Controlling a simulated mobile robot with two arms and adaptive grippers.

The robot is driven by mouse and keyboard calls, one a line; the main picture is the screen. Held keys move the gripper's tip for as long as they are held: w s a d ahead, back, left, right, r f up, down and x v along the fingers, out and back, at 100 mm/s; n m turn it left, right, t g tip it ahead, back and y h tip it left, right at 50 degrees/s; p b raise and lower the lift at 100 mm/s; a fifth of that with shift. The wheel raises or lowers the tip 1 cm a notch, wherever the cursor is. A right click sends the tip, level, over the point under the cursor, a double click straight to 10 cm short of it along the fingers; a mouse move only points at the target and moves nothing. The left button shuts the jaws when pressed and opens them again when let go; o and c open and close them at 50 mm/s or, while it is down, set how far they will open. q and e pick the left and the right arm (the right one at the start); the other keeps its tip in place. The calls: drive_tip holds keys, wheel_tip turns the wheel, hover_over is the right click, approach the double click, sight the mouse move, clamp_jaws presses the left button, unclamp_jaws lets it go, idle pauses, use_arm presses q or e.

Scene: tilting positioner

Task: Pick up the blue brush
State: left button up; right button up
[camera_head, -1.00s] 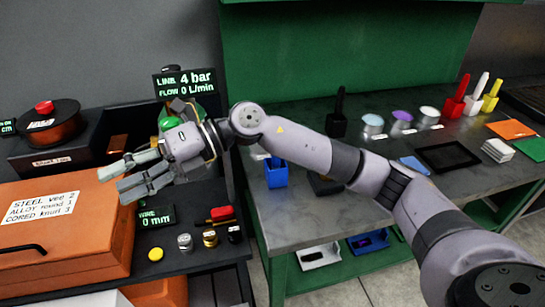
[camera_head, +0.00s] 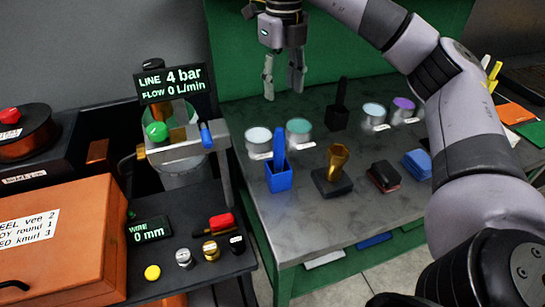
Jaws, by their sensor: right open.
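The blue brush (camera_head: 279,147) stands upright in a blue square holder (camera_head: 279,180) near the left end of the grey bench. Its handle sticks up, and its lower part is hidden in the holder. My right gripper (camera_head: 283,92) hangs from the top of the view with its fingers pointing down, open and empty. In the picture it is above the brush handle and apart from it. My left gripper is not in view.
A black upright tool (camera_head: 338,112) is behind.

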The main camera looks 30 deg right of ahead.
sight(282, 129)
drive_tip(key=f, duration=0.4)
drive_tip(key=s+f, duration=0.1)
drive_tip(key=f, duration=0.2)
drive_tip(key=shift+a, duration=0.1)
drive_tip(key=f, duration=0.3)
drive_tip(key=shift+w, duration=0.2)
drive_tip(key=shift+s+a+f+p, duration=0.15)
drive_tip(key=shift+f+p, duration=0.15)
drive_tip(key=shift+f, duration=0.55)
drive_tip(key=f, duration=0.1)
drive_tip(key=f+p, duration=0.1)
drive_tip(key=f, duration=0.1)
drive_tip(key=shift+a+f, duration=0.25)
drive_tip(key=shift+f, duration=0.1)
drive_tip(key=shift+f+p, duration=0.3)
drive_tip(key=shift+f, duration=0.2)
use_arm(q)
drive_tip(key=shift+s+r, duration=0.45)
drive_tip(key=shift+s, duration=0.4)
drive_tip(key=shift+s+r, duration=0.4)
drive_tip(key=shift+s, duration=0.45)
use_arm(e)
clamp_jaws()
